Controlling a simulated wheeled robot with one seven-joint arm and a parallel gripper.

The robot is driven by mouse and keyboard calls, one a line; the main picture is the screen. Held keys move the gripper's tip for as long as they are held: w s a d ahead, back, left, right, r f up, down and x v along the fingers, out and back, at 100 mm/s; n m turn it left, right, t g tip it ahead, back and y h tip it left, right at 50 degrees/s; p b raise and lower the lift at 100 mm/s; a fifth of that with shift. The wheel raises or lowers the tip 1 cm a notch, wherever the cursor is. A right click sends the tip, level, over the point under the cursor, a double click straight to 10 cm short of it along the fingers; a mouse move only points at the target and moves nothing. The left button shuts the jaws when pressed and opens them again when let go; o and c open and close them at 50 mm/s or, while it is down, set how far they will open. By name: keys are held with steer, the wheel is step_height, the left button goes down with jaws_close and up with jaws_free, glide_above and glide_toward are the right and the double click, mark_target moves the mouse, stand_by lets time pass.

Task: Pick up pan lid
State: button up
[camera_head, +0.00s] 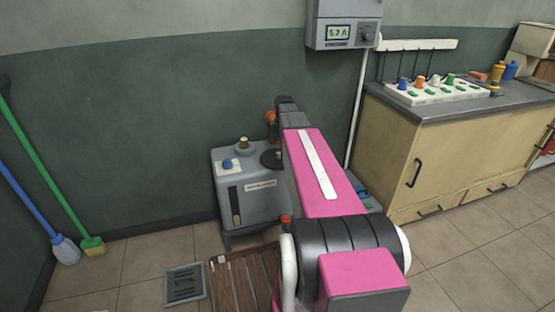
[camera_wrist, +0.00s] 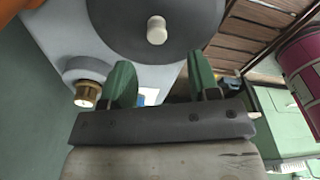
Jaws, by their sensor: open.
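A dark grey round lid (camera_wrist: 150,50) with a short white knob (camera_wrist: 156,30) lies on top of a light grey machine (camera_wrist: 62,35) in the wrist view. I take it for the pan lid. My arm hides the gripper in the head view.
A brass-coloured knob (camera_wrist: 88,91) stands on the machine close to the left finger. A brown slatted mat (camera_head: 232,279) and a floor drain (camera_head: 185,284) lie in front of the machine. A cabinet (camera_head: 410,145) stands right; brooms (camera_head: 48,185) lean left.

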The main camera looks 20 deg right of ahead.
mark_target(278, 153)
steer(key=shift+w+a+f, duration=0.1)
steer(key=shift+a+f, duration=0.05)
steer(key=shift+f, duration=1.45)
steer(key=shift+a+f, duration=0.15)
steer(key=shift+f, duration=1.4)
steer(key=c, duration=1)
